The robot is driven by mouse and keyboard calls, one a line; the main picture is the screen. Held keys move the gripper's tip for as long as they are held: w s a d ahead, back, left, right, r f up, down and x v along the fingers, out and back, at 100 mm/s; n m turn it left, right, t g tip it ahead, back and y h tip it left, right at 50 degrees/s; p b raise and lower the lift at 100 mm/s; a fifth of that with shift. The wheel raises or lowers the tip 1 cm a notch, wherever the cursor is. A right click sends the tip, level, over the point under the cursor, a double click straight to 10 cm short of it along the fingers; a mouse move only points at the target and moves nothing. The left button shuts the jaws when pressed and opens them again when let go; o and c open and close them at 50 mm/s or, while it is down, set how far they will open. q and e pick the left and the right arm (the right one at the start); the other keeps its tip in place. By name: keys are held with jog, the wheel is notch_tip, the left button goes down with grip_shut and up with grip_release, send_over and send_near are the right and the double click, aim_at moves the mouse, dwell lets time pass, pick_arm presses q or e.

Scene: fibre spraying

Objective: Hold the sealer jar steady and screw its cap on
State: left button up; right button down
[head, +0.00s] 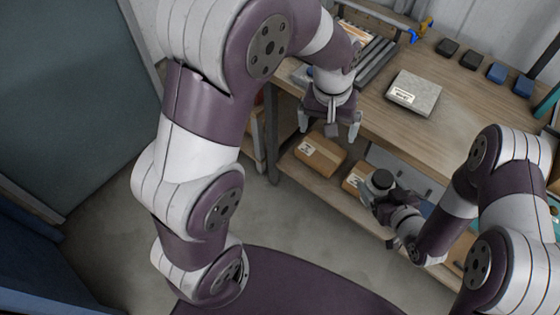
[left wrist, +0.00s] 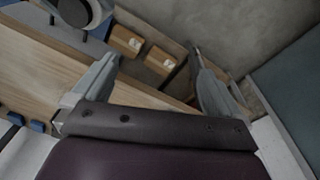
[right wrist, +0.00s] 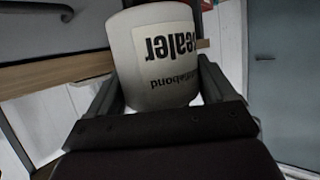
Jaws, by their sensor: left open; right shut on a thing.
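The sealer jar (right wrist: 165,65) is a pale cylinder with a white label, large in the right wrist view. My right gripper (right wrist: 160,85) is shut around its body. In the head view the jar (head: 381,180) shows from above as a dark round top, held in front of the bench by my right gripper (head: 393,198). Its top also shows at the upper edge of the left wrist view (left wrist: 78,12). I cannot tell whether the dark round is a cap or the open mouth. My left gripper (head: 330,126) is open and empty, pointing down left of the jar, apart from it.
The wooden bench (head: 455,125) carries a grey labelled block (head: 414,92), black pads (head: 447,47) and blue pads (head: 497,72). Cardboard boxes (head: 320,154) stand on its lower shelf. A roller rack (head: 378,62) is behind my left gripper. Bare floor (head: 310,215) lies in front.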

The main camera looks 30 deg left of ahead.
jog(key=shift+s+a+r, duration=0.15)
jog(key=shift+s, duration=0.05)
jog(key=shift+d, duration=0.2)
jog(key=shift+w, duration=0.1)
jog(key=shift+d, duration=0.15)
pick_arm(q)
jog(key=s+a+f+m, duration=0.2)
jog(key=s+a, duration=0.4)
jog(key=s, duration=0.6)
jog(key=shift+s+a+f, duration=0.2)
jog(key=shift+a+f, duration=0.15)
pick_arm(e)
jog(key=w+d+m+t+h, duration=0.1)
jog(key=d+m+t+h, duration=0.2)
jog(key=d+m+h, duration=0.5)
jog(key=d, duration=0.6)
jog(key=shift+w+d+h, duration=0.2)
jog(key=shift+w+h, duration=0.1)
jog(key=shift+w, duration=0.1)
